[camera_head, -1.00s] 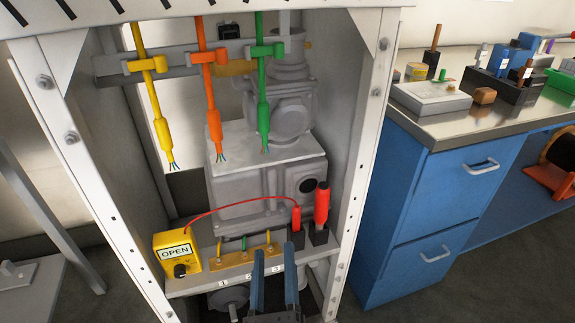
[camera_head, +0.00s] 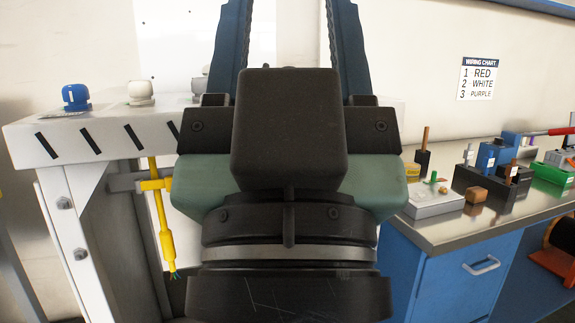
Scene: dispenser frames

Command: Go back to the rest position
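My gripper (camera_head: 292,30) fills the middle of the head view, raised and pointing up. Its two blue-grey fingers stand wide apart, with only pale wall between them as far as I see. The fingertips are at or past the top edge. My gripper and wrist stand in front of the white dispenser frame (camera_head: 50,146) and hide much of it. A yellow cable (camera_head: 165,235) hangs in its clamp at the left. The orange and green cables and the shelf with the OPEN box are not visible.
Blue and white knobs (camera_head: 75,97) sit on top of the frame at left. At right, a blue workbench (camera_head: 450,285) holds a grey block (camera_head: 433,200), dark holders and a green tray (camera_head: 555,172). A wiring chart (camera_head: 478,78) lists red, white, purple.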

